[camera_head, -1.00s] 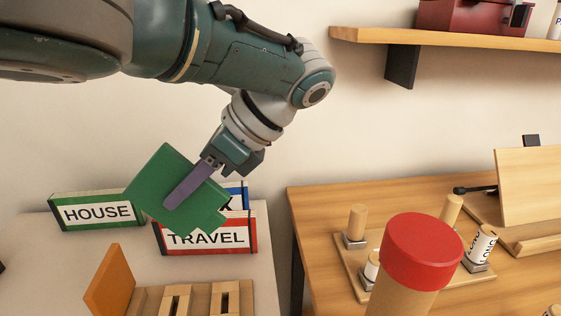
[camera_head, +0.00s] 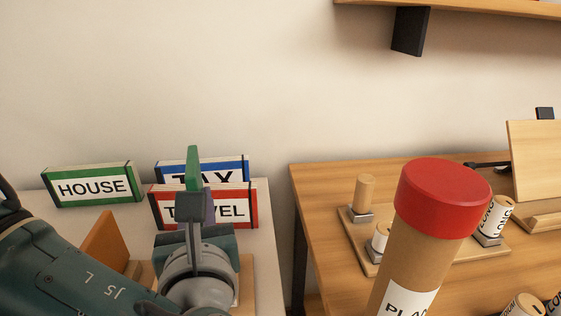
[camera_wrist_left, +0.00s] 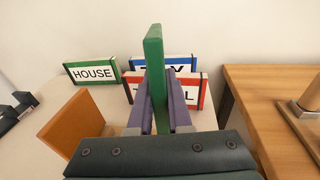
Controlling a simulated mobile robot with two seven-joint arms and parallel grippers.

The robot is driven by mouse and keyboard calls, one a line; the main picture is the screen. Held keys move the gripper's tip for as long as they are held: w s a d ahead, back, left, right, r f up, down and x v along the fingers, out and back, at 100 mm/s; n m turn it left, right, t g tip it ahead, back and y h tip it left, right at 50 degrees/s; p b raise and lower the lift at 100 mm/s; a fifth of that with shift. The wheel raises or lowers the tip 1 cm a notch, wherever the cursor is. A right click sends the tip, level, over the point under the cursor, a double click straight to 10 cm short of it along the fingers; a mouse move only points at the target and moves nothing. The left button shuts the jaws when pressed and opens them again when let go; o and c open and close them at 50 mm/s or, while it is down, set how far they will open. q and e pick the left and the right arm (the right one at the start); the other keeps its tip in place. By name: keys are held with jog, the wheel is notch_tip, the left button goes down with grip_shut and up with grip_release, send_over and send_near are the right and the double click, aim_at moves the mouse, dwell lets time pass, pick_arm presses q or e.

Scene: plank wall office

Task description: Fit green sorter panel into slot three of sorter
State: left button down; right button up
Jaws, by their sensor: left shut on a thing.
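The green panel (camera_head: 193,168) stands upright and edge-on in the head view, in front of the TAX and TRAVEL signs. It also shows in the left wrist view (camera_wrist_left: 155,72). My left gripper (camera_wrist_left: 160,112) is shut on the green panel, its purple fingers on either side of it. In the head view the left gripper (camera_head: 194,205) and wrist hide most of the sorter. My right gripper is not in view.
Green HOUSE (camera_head: 92,186), blue TAX (camera_head: 232,168) and red TRAVEL (camera_head: 240,212) boxes stand at the back of the white table. A red-capped tube (camera_head: 443,198) rises in front of the wooden desk (camera_head: 330,185), which holds a pegged board.

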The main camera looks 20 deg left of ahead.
pick_arm(q)
jog(key=d+m+t+h, duration=0.1)
jog(key=d+f+t+h, duration=0.1)
jog(key=shift+s+d+f+m+t, duration=0.1)
jog(key=shift+s+d+m+t, duration=0.1)
jog(key=shift+s+m+t, duration=0.15)
notch_tip(320, 180, down, 6)
jog(key=b, duration=0.4)
jog(key=shift+b, duration=0.4)
jog(key=shift+r+p, duration=0.2)
jog(key=shift+p, duration=0.3)
dwell(1.4)
jog(key=shift+f+b, duration=1.4)
jog(key=shift+f, duration=0.35)
jog(key=c, duration=0.8)
grip_release()
